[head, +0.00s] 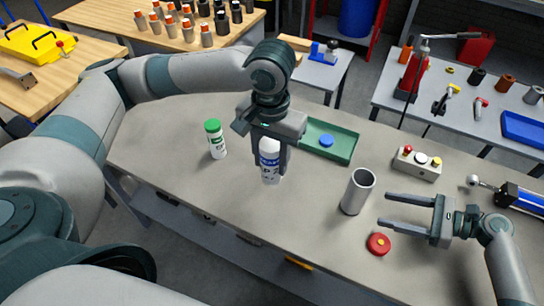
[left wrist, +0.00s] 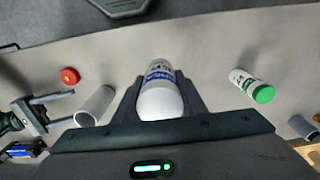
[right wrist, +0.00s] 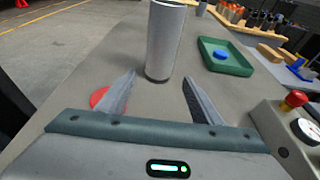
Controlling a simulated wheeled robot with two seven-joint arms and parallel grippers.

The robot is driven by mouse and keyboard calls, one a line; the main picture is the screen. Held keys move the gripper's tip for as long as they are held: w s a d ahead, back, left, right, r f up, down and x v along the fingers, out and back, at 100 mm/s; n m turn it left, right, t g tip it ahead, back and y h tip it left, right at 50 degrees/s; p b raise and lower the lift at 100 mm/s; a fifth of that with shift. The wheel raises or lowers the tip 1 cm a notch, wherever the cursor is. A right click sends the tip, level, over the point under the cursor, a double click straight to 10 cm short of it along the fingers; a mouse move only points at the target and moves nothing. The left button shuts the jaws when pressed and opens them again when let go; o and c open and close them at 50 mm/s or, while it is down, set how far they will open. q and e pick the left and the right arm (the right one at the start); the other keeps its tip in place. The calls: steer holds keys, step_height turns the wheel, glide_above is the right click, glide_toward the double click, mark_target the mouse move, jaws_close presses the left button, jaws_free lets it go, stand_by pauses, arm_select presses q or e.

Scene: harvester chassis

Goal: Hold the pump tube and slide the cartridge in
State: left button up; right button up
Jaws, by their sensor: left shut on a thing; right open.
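The white cartridge with a blue label (head: 270,172) is upright in my left gripper (head: 270,150), whose fingers are shut on it. It also shows between the fingers in the left wrist view (left wrist: 160,98). Whether its base touches the bench is unclear. The grey pump tube (head: 357,192) stands upright on the bench, right of the cartridge. My right gripper (head: 388,210) is open and empty, low over the bench, its fingers pointing toward the tube. In the right wrist view the tube (right wrist: 165,42) stands just ahead of the fingertips, between their lines.
A green-capped white cartridge (head: 216,140) stands at left. A green tray (head: 338,146) with a blue cap (head: 326,140) lies behind. A red cap (head: 379,244) lies beside the right gripper. A box with a red button and gauge (head: 416,164) stands behind it. Bench between cartridge and tube is clear.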

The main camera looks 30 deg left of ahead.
mark_target(357, 203)
arm_select(q)
steer(key=shift+s+r, duration=0.1)
steer(key=shift+s, duration=0.05)
arm_select(e)
steer(key=shift+s+r, duration=0.1)
steer(key=shift+a, duration=0.1)
steer(key=shift+a, duration=0.1)
arm_select(q)
steer(key=shift+f, duration=0.25)
arm_select(e)
steer(key=shift+a+f, duration=0.3)
steer(key=shift+a, duration=0.2)
arm_select(q)
steer(key=shift+f+b, duration=0.35)
steer(key=shift+b, duration=0.15)
arm_select(e)
steer(key=x, duration=0.6)
steer(key=shift+a, duration=0.35)
arm_select(q)
steer(key=shift+r, duration=0.1)
arm_select(e)
steer(key=shift+x, duration=0.95)
steer(key=shift+f, duration=0.1)
steer(key=c, duration=1.4)
